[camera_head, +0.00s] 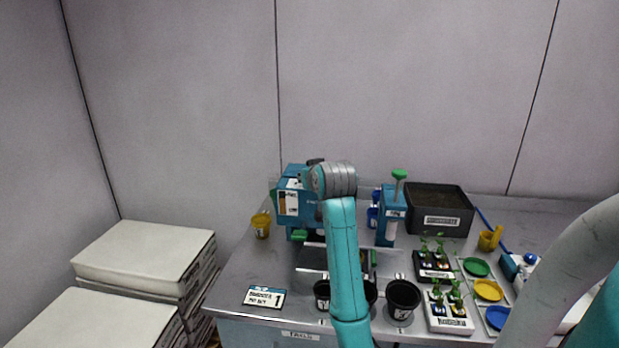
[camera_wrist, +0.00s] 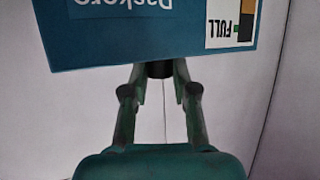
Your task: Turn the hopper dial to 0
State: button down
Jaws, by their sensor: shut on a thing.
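The hopper (camera_head: 291,190) is a teal box at the back left of the bench in the head view, with a white and orange level label on its front. My arm partly covers its right side. In the wrist view the hopper (camera_wrist: 120,50) fills the top, upside down, with a "FULL" label at its right. My gripper (camera_wrist: 160,75) is shut on a small dark knob, the dial (camera_wrist: 159,69), at the hopper's edge. The dial's markings and pointer are not visible. In the head view the gripper is hidden behind my arm.
A yellow cup (camera_head: 261,225) stands left of the hopper. A teal dispenser (camera_head: 391,215) and a dark soil bin (camera_head: 440,209) stand to its right. Black pots (camera_head: 403,299), a seedling tray (camera_head: 449,314) and coloured dishes (camera_head: 488,290) occupy the front right. White stacks (camera_head: 145,260) stand left of the bench.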

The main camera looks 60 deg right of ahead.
jog(key=m+g+h, duration=0.1)
jog(key=m+g, duration=0.1)
jog(key=m+g+h, duration=0.1)
jog(key=shift+w+a+m+g+h, duration=0.3)
jog(key=shift+w+g, duration=0.1)
jog(key=m+g, duration=0.1)
jog(key=m+g+h, duration=0.1)
jog(key=m+g, duration=0.1)
jog(key=shift+w+m+g+h, duration=0.25)
jog(key=shift+m+g+h, duration=0.05)
jog(key=shift+g, duration=0.1)
jog(key=m+g, duration=0.1)
jog(key=g, duration=0.1)
jog(key=m+g, duration=0.4)
jog(key=shift+w, duration=0.4)
jog(key=shift+w+m+g+y, duration=0.1)
jog(key=shift+m+g+y, duration=0.4)
jog(key=shift+m+g, duration=0.45)
jog(key=c, duration=1.2)
grip_release()
jog(key=shift+g, duration=0.25)
